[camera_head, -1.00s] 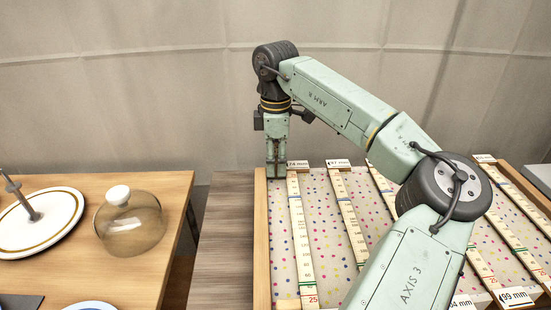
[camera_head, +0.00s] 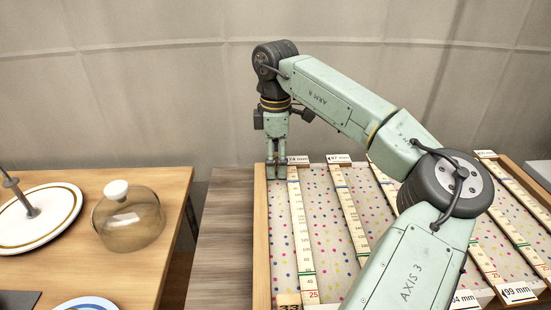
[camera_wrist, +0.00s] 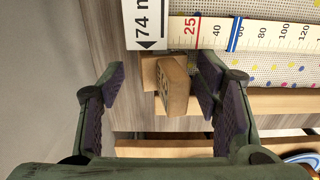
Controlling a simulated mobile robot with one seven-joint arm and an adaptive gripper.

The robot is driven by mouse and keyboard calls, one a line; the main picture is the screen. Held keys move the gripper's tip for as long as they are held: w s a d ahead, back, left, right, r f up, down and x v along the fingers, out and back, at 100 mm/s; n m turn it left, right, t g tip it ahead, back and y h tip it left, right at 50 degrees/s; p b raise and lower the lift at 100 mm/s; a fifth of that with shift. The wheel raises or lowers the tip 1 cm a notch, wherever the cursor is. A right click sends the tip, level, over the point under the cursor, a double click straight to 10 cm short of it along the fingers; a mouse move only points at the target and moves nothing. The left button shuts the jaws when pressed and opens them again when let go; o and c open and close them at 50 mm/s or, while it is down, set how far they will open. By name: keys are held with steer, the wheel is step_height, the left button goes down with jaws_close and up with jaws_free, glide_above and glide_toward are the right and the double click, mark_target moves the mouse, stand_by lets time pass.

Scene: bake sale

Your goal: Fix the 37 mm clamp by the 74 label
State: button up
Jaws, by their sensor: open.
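The 74 label (camera_wrist: 150,24) is a white card with an arrow, at the end of a measuring strip (camera_wrist: 265,35) in the wrist view. It shows small in the head view (camera_head: 298,160) at the tray's far left. A small wooden block, seemingly the clamp (camera_wrist: 174,88), sits by the wooden rim below the label. Its marking is unreadable. My gripper (camera_wrist: 162,92) is open, with one purple-padded finger on each side of the block; I cannot tell whether either touches it. In the head view my gripper (camera_head: 277,176) points down at the tray's far left corner, hiding the block.
The tray (camera_head: 262,245) has a dotted liner and several strips with coloured bands. A wooden piece marked 33 (camera_head: 288,300) is at its near left. A table at left holds a glass dome (camera_head: 128,220) and a plate (camera_head: 62,232).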

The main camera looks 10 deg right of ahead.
step_height(320, 180, up, 12)
stand_by(0.6)
stand_by(0.4)
